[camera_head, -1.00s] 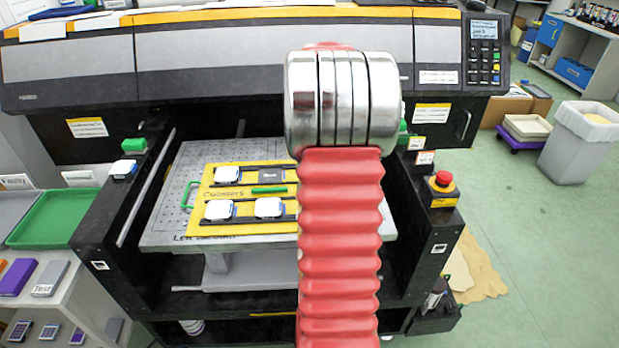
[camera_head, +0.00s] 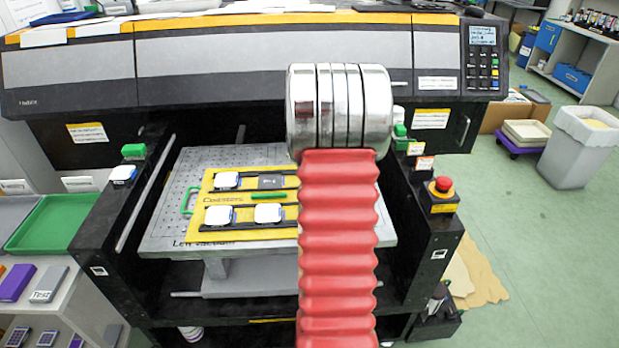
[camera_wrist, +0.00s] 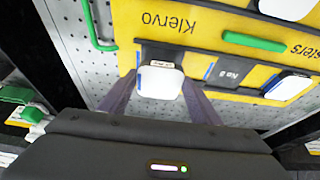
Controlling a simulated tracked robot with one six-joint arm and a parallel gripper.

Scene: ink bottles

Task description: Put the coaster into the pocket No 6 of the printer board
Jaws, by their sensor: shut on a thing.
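In the wrist view my gripper (camera_wrist: 160,88) is shut on a white coaster (camera_wrist: 160,82) with a blue edge, held between its two fingers. The coaster overlaps a dark pocket at the edge of the yellow printer board (camera_wrist: 150,18). I cannot tell whether it touches the board. Beside it on the right is an empty dark pocket (camera_wrist: 232,72) with a small number label, hard to read. In the head view the board (camera_head: 207,187) lies on the perforated table, with white coasters at its left part. My arm hides the board's right part and my gripper there.
A green bar (camera_wrist: 254,42) lies on the board, and a green handle (camera_wrist: 90,25) stands at its edge. The black printer side rails (camera_head: 140,190) flank the perforated table (camera_head: 165,225). A red stop button (camera_head: 443,184) is on the right rail.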

